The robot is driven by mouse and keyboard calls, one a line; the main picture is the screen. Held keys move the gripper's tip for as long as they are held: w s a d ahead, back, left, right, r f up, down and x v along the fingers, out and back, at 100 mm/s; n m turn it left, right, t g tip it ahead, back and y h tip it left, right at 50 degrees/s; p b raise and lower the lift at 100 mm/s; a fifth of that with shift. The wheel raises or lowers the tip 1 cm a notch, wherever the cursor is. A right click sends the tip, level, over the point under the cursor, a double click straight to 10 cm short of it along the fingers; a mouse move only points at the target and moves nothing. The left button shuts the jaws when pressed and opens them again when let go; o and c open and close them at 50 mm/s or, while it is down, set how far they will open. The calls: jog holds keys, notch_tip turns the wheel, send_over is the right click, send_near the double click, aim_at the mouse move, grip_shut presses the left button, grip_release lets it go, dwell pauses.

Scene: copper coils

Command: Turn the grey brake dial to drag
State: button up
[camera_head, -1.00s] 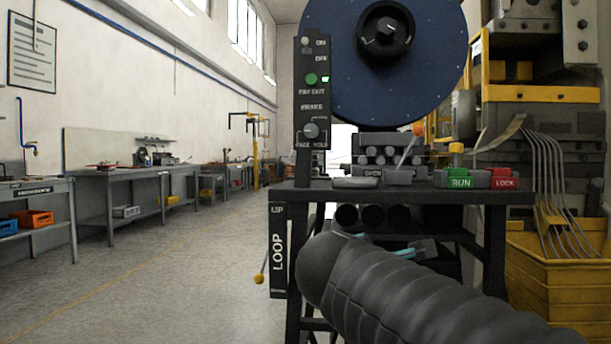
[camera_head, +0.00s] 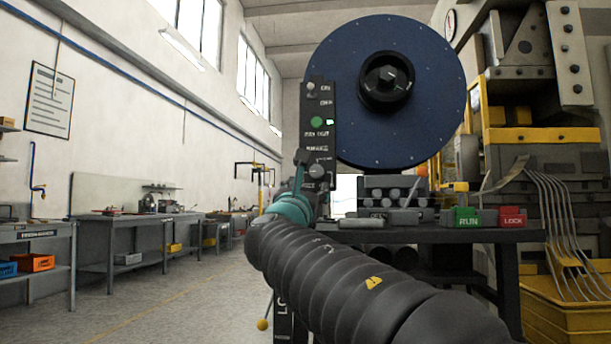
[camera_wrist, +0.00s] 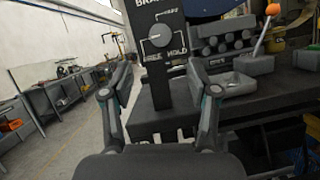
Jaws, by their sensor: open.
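The grey brake dial (camera_wrist: 160,35) is a round knob on the dark upright panel (camera_wrist: 170,85) in the wrist view. Its white mark sits on the left part of its face. The word BRAKE is above it, FREE and HOLD are below, and a small label at upper right is too blurred to read. In the head view the dial (camera_head: 317,171) is beside my gripper (camera_head: 304,160), partly covered by it. In the wrist view my gripper (camera_wrist: 159,66) is open and empty, its fingers either side of the panel below the dial. I see no contact with the dial.
A dark bench (camera_head: 430,236) right of the panel bears a green RUN block (camera_head: 468,217) and a red LOCK block (camera_head: 512,217). A lever with an orange knob (camera_wrist: 272,10) stands right of the dial. A blue reel (camera_head: 345,75) is above. Free floor lies left.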

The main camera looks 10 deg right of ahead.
aim_at(316, 174)
jog(key=p+x, duration=0.1)
jog(key=x, duration=0.8)
jog(key=shift+p, duration=0.3)
grip_shut()
